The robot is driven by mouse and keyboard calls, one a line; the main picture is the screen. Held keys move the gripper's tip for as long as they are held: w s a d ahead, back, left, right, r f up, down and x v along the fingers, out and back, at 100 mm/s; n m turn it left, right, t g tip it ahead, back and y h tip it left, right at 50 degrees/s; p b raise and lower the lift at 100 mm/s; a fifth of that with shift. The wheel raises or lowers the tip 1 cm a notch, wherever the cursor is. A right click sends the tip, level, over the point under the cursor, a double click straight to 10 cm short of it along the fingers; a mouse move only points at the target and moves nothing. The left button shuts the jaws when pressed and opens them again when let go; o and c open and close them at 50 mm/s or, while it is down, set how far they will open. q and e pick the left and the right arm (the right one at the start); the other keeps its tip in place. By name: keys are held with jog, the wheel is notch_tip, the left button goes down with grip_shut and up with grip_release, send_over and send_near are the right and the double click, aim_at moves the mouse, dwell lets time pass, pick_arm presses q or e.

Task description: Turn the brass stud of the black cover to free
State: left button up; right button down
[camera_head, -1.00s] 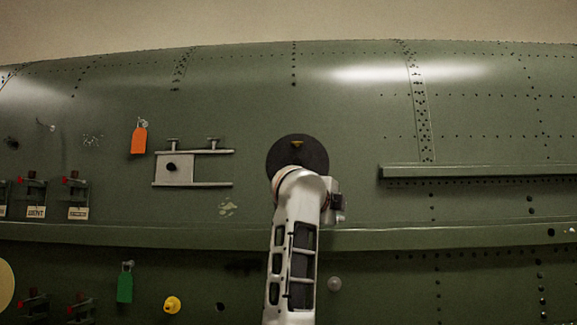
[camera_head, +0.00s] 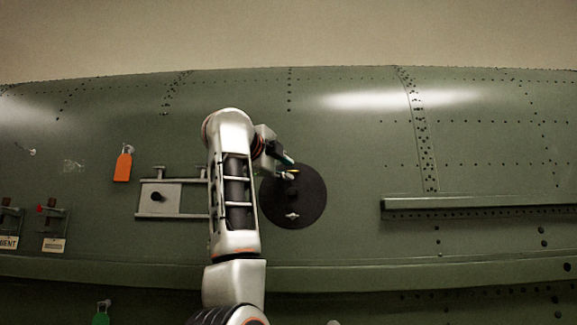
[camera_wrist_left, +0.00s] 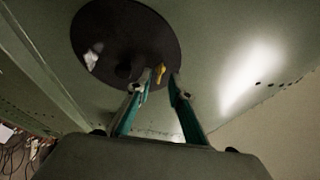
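The round black cover (camera_head: 306,211) sits on the green fuselage skin in the head view, and fills the upper left of the left wrist view (camera_wrist_left: 110,30). Its brass stud (camera_wrist_left: 160,72) is near the rim, beside the gripper tips. In the head view the stud is mostly hidden by the fingers. My left gripper (camera_wrist_left: 161,82) is open; its two teal fingers reach to the cover with the stud showing between the tips. I cannot tell whether they touch it. In the head view the left gripper (camera_head: 289,171) is at the cover's upper edge. My right gripper is not in view.
The cover also has a dark centre knob (camera_head: 292,194) and a silver stud (camera_head: 292,216) at its lower edge. Left of my arm are a grey bracket plate (camera_head: 160,197) and an orange tag (camera_head: 123,167). A ledge (camera_head: 470,203) juts out at right.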

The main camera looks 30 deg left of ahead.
aim_at(293, 169)
pick_arm(q)
jog(key=shift+w+a, duration=0.15)
jog(key=shift+w, duration=0.9)
jog(key=shift+c, duration=0.3)
grip_shut()
